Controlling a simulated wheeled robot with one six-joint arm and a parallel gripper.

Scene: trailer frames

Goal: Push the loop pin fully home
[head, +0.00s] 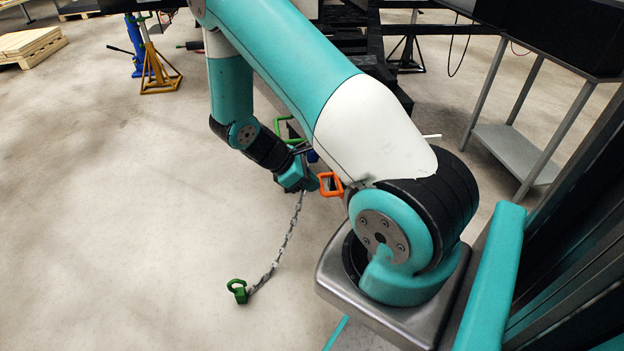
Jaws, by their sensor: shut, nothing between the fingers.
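An orange loop (331,184), which looks like the loop pin's handle, shows just right of my wrist. Its shank and the hole are hidden, so I cannot tell how deep it sits. My gripper (312,181) is at the end of the teal wrist, close to the left of the orange loop. It is shut and empty. The fingertips are too small and covered to tell whether they touch the loop.
A chain (283,241) runs from below my wrist to a green shackle-like piece (238,290) on the floor. A grey shelf stand (515,150) is at right, a yellow jack stand (159,73) and pallet (30,46) at back left. The left floor is clear.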

